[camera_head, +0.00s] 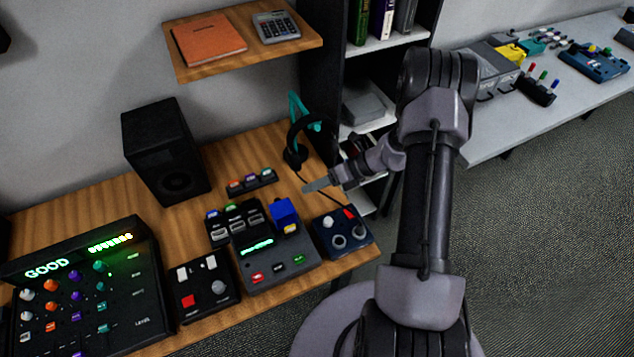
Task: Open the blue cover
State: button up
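The blue cover (284,212) is a small bright blue, box-like piece on the upper right of a dark grey control box (275,268) on the wooden desk. A small yellow patch shows just below it. I cannot tell from here whether the cover is shut or raised. My gripper (314,185) reaches in from the right, above and a little to the right of the cover, and appears apart from it. Its fingers show as one thin grey shape pointing left, so its opening cannot be made out. Nothing is seen held in it.
A navy box with knobs (342,234) stands right of the control box, and a black switch box (204,287) stands left. A black speaker (165,152) stands at back left. A wooden shelf (242,55) hangs above.

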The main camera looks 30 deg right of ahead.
aim_at(282, 211)
jog(key=shift+s+d+r, duration=0.1)
jog(key=shift+d+r, duration=0.05)
jog(key=shift+c, duration=0.9)
jog(key=a+f+n+g+h+b, duration=0.1)
jog(key=n, duration=0.3)
jog(key=a+f+n+g+h+b, duration=0.1)
jog(key=n+b, duration=0.1)
jog(key=n, duration=0.3)
jog(key=a+f+n+g+h+b, duration=0.1)
jog(key=n+g, duration=0.1)
jog(key=n, duration=0.2)
jog(key=shift+s+a+f+b, duration=0.15)
jog(key=shift+a+b, duration=0.2)
jog(key=shift+b, duration=0.05)
grip_shut()
jog(key=w+a+r+n+t+h+b, duration=0.1)
jog(key=w+a+r+n+h+b, duration=0.2)
jog(key=n, duration=0.7)
jog(key=w+a+r+n+t+h+b, duration=0.1)
jog(key=w+a+n+h, duration=0.15)
jog(key=w+n, duration=0.6)
jog(key=s+f+n+b, duration=0.2)
jog(key=s+f+b, duration=0.2)
jog(key=f, duration=0.4)
jog(key=shift+d+f+h, duration=0.25)
jog(key=shift+d+h, duration=0.1)
jog(key=shift+h, duration=0.1)
jog(key=shift+s, duration=0.15)
